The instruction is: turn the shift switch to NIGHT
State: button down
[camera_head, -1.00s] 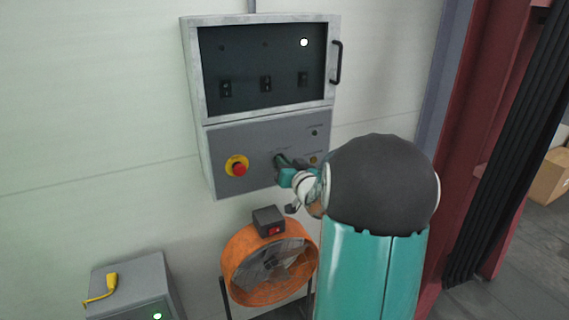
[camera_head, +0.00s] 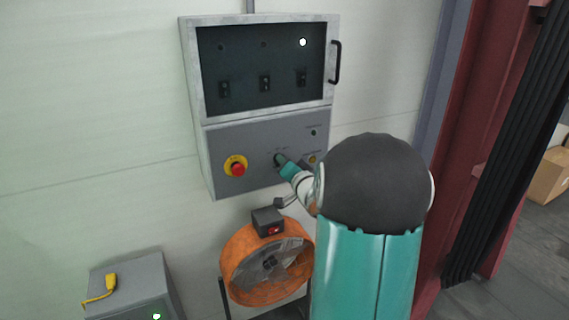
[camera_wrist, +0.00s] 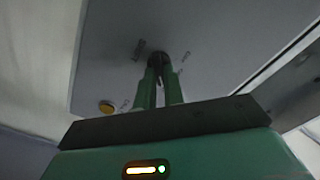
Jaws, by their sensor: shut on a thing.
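The shift switch is a small dark knob on the grey lower panel of the wall cabinet. In the wrist view the switch (camera_wrist: 157,58) sits between the tips of my two green fingers. My gripper (camera_wrist: 158,70) is shut on it; it also shows at the panel in the head view (camera_head: 281,162). The fingers and wrist hide most of the knob in the head view. Small labels surround the knob, but they are too small to read, so I cannot tell which position it points to.
A red emergency button on a yellow ring (camera_head: 237,167) is left of the switch. A dark window (camera_head: 262,65) with a handle (camera_head: 336,62) is above. An orange fan (camera_head: 266,268) stands below. A grey box (camera_head: 132,275) bearing a yellow device (camera_head: 100,290) is at lower left.

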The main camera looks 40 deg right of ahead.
jog(key=c, duration=1.5)
grip_release()
jog(key=shift+s, duration=0.1)
jog(key=v, duration=1.3)
jog(key=shift+s+a, duration=0.15)
jog(key=shift+s, duration=0.15)
jog(key=shift+w, duration=0.1)
